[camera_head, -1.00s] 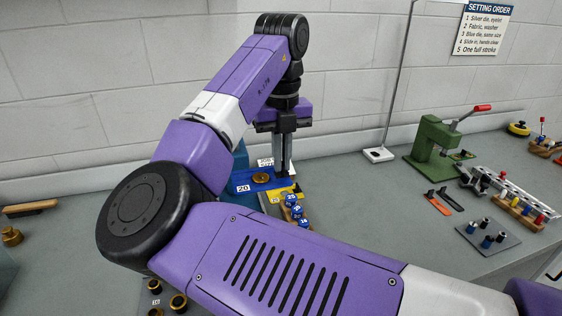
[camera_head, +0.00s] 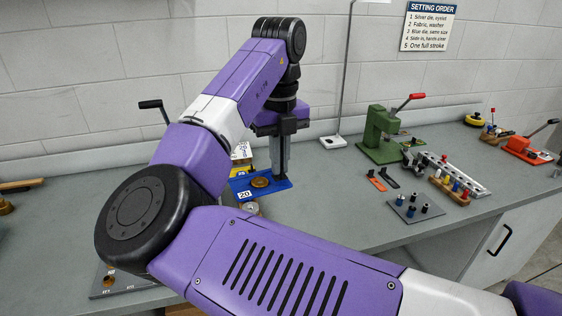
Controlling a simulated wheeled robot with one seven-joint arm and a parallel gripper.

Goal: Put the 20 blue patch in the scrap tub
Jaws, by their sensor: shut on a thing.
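The blue patch (camera_head: 270,188) bears a white label reading 20 and has a round brass eyelet on it. My gripper (camera_head: 281,173) points down, its fingers shut on the right part of the patch. The patch looks roughly level; whether it is clear of the bench is hard to tell. I cannot make out a scrap tub in this view. My arm hides much of the bench's near and left part.
A green press (camera_head: 380,135) with a red handle stands right of my gripper. A grey plate of dies (camera_head: 416,208) and a rail with coloured parts (camera_head: 450,175) lie nearer. An orange press (camera_head: 525,148) is far right. A thin post (camera_head: 340,100) stands behind. Bench between gripper and plate is clear.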

